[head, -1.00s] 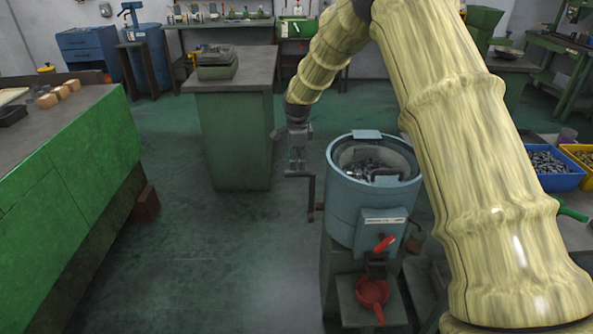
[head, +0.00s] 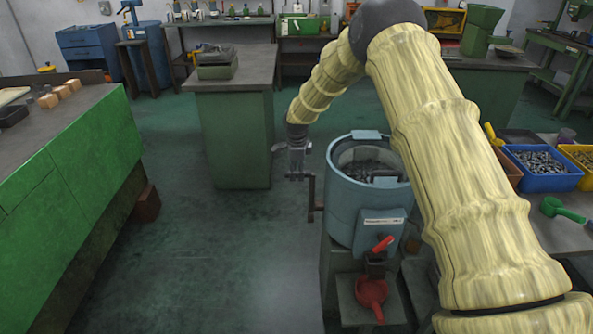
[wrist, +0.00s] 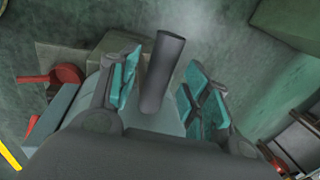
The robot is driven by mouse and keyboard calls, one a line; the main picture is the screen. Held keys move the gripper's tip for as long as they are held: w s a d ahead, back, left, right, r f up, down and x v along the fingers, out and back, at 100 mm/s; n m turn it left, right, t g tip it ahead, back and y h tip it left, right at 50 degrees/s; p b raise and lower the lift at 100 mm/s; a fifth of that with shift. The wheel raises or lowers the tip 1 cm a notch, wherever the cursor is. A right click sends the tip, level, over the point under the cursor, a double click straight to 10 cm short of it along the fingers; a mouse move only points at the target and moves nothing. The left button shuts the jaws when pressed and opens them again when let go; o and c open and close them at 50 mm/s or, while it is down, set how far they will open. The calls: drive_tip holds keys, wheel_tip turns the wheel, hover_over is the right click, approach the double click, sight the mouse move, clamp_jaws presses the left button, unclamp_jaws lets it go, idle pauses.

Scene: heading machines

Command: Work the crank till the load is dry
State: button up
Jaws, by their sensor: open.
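A blue drum machine (head: 345,212) stands right of centre in the head view, with a pale label on its front. The load, dark small metal parts (head: 362,168), lies in its open top, partly hidden by my arm. The crank (head: 311,192) is a dark upright handle on the drum's left side. My gripper (head: 297,177) is at the handle's upper end, pointing down. In the wrist view the grey crank handle (wrist: 161,72) stands between my two open, teal-padded fingers (wrist: 160,92), with visible gaps on both sides.
A red lever (head: 382,244) is on the drum's front, above a red pan (head: 371,291) on a stand. A green bench (head: 75,170) is at left, a green cabinet (head: 240,140) behind. A blue bin (head: 542,170) and green scoop (head: 562,208) are at right. Floor left of the drum is clear.

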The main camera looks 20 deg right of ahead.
drive_tip(key=shift+w+f, duration=0.1)
drive_tip(key=shift+f, duration=0.4)
drive_tip(key=shift+c, duration=0.5)
clamp_jaws()
